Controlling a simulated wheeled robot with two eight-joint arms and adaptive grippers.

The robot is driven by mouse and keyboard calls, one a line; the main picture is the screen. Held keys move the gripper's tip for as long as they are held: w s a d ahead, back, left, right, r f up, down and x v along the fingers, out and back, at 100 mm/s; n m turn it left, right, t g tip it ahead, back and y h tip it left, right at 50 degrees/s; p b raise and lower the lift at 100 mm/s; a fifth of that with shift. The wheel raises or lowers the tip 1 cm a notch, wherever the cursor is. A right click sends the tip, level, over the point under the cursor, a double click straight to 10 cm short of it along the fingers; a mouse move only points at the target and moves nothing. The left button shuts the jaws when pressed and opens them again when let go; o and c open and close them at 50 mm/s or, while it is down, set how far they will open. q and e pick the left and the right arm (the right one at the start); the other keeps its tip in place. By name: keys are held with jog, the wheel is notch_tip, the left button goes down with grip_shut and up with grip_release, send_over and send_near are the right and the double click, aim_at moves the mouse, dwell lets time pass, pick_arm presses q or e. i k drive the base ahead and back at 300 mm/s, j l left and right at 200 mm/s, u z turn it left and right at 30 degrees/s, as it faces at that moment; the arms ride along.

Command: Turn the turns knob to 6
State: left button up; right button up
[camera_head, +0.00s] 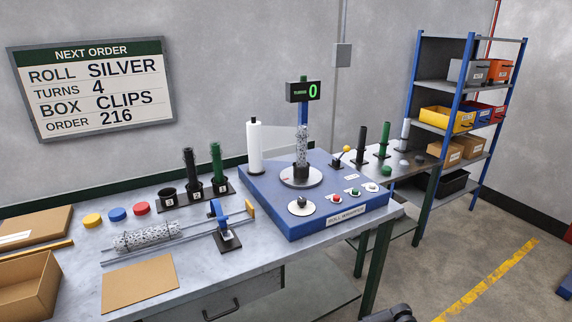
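The turns knob appears to be the black knob (301,202) on a round white dial, on the top left front of the blue roll wrapper machine (262,192). Its dial marks are too small to read, so I cannot tell its setting. The machine's display (304,91) shows a green 0. A silvery mesh roll (302,145) stands upright on the machine's round turntable (301,179). Neither gripper's fingertips show. A dark grey piece at the bottom edge, right of centre, may be part of my arm.
A blue clamp stand (224,225) is left of the machine. The wall sign (92,88) reads Turns 4. A shelf rack (468,110) stands at the right.

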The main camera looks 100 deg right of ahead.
aim_at(301, 201)
jog(key=z, duration=3)
